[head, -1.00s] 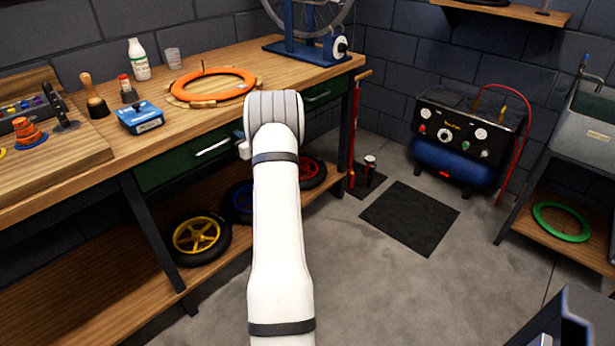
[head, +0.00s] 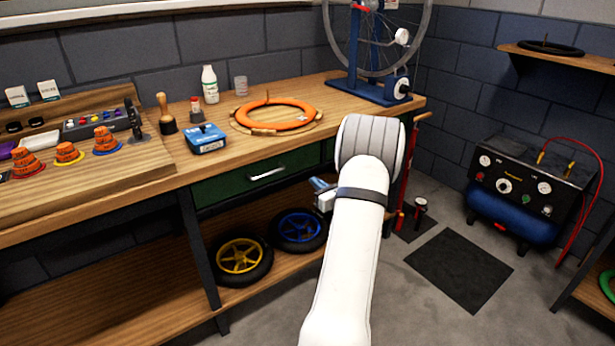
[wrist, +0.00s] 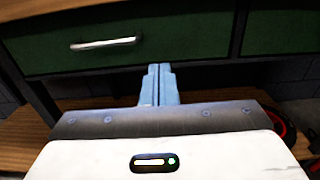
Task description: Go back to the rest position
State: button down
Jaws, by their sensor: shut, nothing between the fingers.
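My gripper (wrist: 158,84) is shut and empty in the wrist view, its two blue-grey fingers pressed together. It points toward the dark green drawer front (wrist: 130,40) under the bench, below and to the right of the drawer's handle (wrist: 105,43). In the head view my white arm reaches up the right of the middle, and a little of my gripper (head: 318,186) shows left of its elbow, in front of the bench. Most of the gripper is hidden by the arm there.
The workbench (head: 130,181) holds an orange ring (head: 275,123), a blue box (head: 206,139), a white bottle (head: 209,84) and orange cones. Wheels (head: 240,261) lie on the lower shelf. A compressor (head: 520,195) stands at right. The floor (head: 415,300) beside the dark mat (head: 459,269) is clear.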

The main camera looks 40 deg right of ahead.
jog(key=shift+s+a, duration=0.1)
jog(key=shift+s, duration=0.3)
